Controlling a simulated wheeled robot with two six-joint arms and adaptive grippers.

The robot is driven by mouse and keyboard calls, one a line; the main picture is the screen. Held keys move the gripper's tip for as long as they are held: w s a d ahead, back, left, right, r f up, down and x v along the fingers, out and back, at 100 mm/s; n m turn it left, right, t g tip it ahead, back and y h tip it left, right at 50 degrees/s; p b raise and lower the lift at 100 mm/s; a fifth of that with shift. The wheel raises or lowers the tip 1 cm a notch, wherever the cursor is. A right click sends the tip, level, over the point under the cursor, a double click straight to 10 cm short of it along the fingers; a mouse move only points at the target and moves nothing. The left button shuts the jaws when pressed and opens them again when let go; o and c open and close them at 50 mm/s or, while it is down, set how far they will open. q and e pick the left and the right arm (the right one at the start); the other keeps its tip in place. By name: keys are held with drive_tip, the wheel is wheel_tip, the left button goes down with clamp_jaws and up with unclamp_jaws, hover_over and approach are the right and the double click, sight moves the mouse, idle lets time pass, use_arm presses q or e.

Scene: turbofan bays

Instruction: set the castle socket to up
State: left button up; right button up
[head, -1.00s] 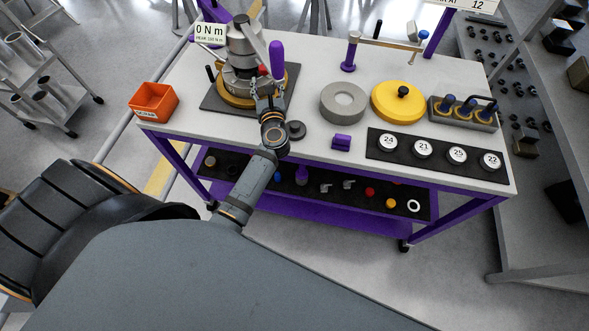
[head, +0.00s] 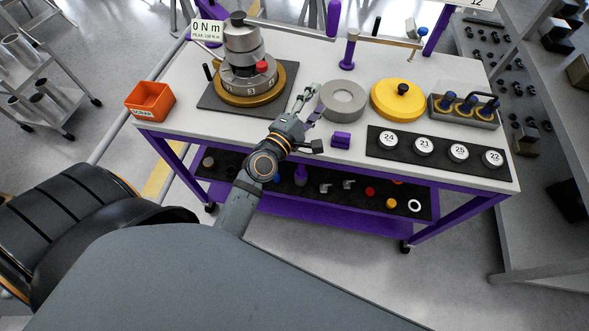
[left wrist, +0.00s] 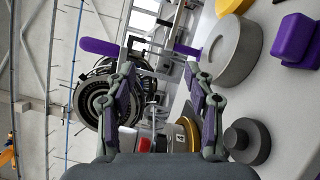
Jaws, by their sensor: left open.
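No part is labelled as the castle socket, so I cannot tell which piece it is. A silver stacked tool (head: 243,45) stands upright on a gold-rimmed fixture (head: 240,97), with a red knob on its side. A long bar runs right from the tool to a purple handle (head: 333,18); it also shows in the left wrist view (left wrist: 98,46). A dark stepped round piece (left wrist: 248,140) lies on the table beside the right finger in the left wrist view. My left gripper (head: 310,112) is open and empty, right of the fixture. It also shows in the left wrist view (left wrist: 160,75).
A grey ring (head: 343,100) and a yellow disc (head: 397,105) lie right of my gripper. A purple block (head: 341,140) and a black mat (head: 405,156) with numbered round pieces are near the front edge. An orange bin (head: 150,102) is at left. A readout shows 0 N m.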

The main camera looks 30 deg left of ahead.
use_arm(q)
drive_tip(key=s+f+m+g, duration=0.5)
drive_tip(key=f+m, duration=0.3)
drive_tip(key=s+f+m+g, duration=0.5)
drive_tip(key=s+f+m, duration=0.1)
drive_tip(key=f+m, duration=0.2)
drive_tip(key=shift+f+g, duration=0.4)
drive_tip(key=shift+s+a, duration=0.1)
drive_tip(key=shift+f, duration=0.1)
drive_tip(key=s+a+f+m+g+y, duration=0.1)
drive_tip(key=s+a+f+g, duration=0.2)
drive_tip(key=f, duration=1)
drive_tip(key=s+a+f+y, duration=0.25)
drive_tip(key=s+f, duration=0.35)
drive_tip(key=f, duration=0.7)
drive_tip(key=s+a+f+m+g, duration=0.1)
drive_tip(key=s+a+f, duration=0.1)
drive_tip(key=s+f, duration=0.5)
drive_tip(key=s+a+f+m+g, duration=0.1)
drive_tip(key=s+f, duration=0.6)
drive_tip(key=s, duration=0.7)
drive_tip(key=shift+s+a+f+m+g, duration=0.25)
drive_tip(key=shift+a+m+g, duration=0.15)
drive_tip(key=shift+a+g, duration=0.5)
